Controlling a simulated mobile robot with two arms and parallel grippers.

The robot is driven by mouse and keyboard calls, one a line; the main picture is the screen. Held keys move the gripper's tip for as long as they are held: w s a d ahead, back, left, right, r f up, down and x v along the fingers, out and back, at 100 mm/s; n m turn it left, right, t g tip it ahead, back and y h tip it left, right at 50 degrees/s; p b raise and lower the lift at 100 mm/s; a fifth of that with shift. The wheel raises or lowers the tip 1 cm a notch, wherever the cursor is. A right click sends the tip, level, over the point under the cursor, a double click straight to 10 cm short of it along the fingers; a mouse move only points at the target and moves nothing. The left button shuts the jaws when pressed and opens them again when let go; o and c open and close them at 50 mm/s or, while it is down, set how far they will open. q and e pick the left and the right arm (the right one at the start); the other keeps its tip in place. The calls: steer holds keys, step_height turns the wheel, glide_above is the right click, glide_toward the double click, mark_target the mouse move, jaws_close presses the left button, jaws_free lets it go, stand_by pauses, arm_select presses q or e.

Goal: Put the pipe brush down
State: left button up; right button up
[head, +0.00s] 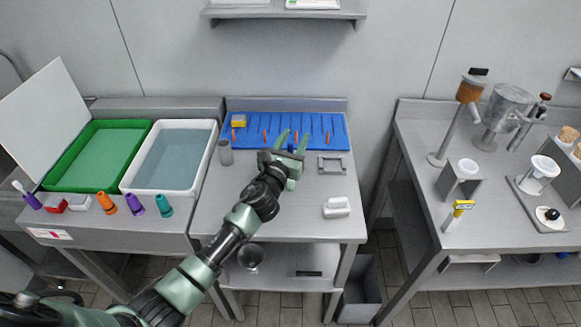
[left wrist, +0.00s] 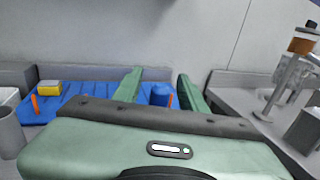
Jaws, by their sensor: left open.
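My left gripper (head: 297,145) is over the right half of the blue mat (head: 262,119) in the head view. Its two green fingers are spread apart in the left wrist view (left wrist: 158,88). A short blue cylinder (left wrist: 161,95) shows between the fingers, apart from both; I cannot tell whether it is part of the pipe brush. My right gripper is not in view.
Orange pegs (head: 265,136) and a yellow block (head: 239,121) are on the mat. Two trays (head: 97,156) are at left.

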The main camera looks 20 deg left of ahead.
arm_select(q)
jaws_close()
stand_by(1.4)
